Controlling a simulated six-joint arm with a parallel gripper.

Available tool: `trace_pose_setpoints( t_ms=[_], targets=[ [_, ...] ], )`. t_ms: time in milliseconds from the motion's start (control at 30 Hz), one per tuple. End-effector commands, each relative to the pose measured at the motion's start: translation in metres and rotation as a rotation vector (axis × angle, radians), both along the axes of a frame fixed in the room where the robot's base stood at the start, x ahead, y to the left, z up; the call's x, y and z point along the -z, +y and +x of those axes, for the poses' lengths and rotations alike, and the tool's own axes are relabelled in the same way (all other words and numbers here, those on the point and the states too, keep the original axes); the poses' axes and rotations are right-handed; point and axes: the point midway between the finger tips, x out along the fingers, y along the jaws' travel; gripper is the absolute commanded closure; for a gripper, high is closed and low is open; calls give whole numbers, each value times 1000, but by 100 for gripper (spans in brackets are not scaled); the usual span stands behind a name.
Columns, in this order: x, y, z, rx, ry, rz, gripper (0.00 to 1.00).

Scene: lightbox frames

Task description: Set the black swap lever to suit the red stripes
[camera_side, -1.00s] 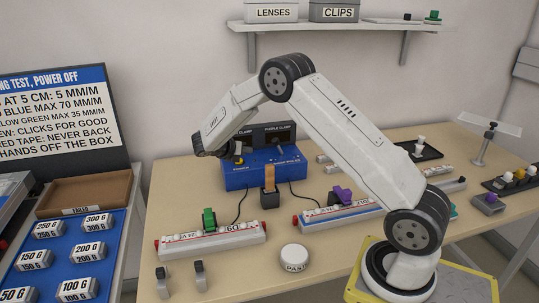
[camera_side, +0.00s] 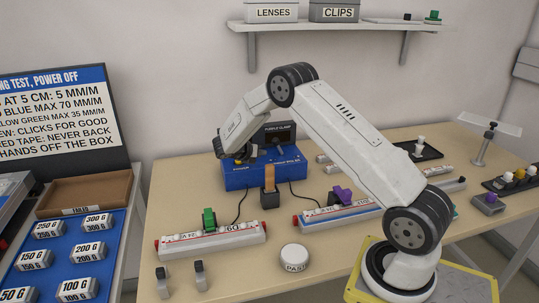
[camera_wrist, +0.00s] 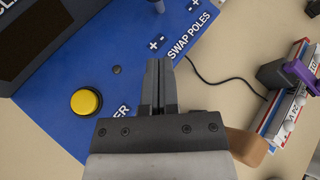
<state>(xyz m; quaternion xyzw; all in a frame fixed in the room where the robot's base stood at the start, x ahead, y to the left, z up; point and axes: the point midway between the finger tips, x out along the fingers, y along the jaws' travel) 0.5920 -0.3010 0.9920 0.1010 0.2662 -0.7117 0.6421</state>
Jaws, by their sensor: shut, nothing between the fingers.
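The blue power box (camera_side: 258,176) stands at the back of the table. In the wrist view its sloped face (camera_wrist: 62,125) carries a yellow button, and white plus and minus marks with "SWAP POLES" lettering (camera_wrist: 189,30). A dark lever (camera_wrist: 158,5) shows in part at the top edge beside these marks; its setting is unclear. My gripper (camera_wrist: 158,65) is shut and empty over the face, with its tips pointing towards the lever. In the side view my gripper (camera_side: 241,158) is in front of the box and hides the lever. Red marks show on the right light bar (camera_wrist: 292,98).
The left light bar (camera_side: 225,239) has red ends and a green clamp. A purple clamp (camera_side: 341,195) sits on the right bar. A brown-topped block (camera_side: 270,196) stands before the box, with cables nearby. A white "PASS" button (camera_side: 294,257) is at the front.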

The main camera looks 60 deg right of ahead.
Motion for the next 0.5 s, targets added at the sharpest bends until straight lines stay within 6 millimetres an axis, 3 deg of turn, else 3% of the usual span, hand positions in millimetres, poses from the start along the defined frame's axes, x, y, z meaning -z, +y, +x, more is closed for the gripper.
trace_pose_setpoints(
  t_ms=[133,500],
  targets=[
    [12,-21,-5,3,1,0,100],
    [2,-56,-3,1,-2,0,100]
  ],
)
